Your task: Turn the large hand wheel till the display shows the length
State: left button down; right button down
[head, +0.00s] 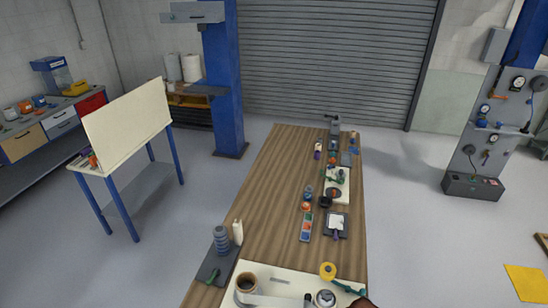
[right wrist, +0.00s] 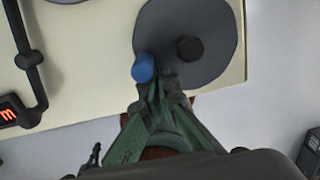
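The large hand wheel (right wrist: 205,25) is a dark grey disc with a black hub (right wrist: 189,49) at the top of the right wrist view. Its blue handle (right wrist: 143,67) sticks up near the lower left rim. My right gripper (right wrist: 162,80) is at the wheel's lower edge, its fingertips close together just right of the handle. I see nothing between them; whether they touch the handle I cannot tell. The display (right wrist: 9,112) is cut off at the left edge; only a red "m" shows, its digits hidden. My left gripper is not in view.
The wheel sits on a cream board (right wrist: 95,100) with a black bent rod (right wrist: 33,60) to its left. In the head view a long wooden bench (head: 265,200) carries several small devices.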

jog(key=shift+s, duration=0.15)
jog(key=shift+a, duration=0.15)
jog(key=shift+r, duration=0.1)
jog(key=shift+s+r+p, duration=0.1)
jog(key=shift+s+p, duration=0.4)
jog(key=shift+s, duration=0.45)
jog(key=shift+s+p, duration=0.35)
jog(key=shift+s, duration=0.8)
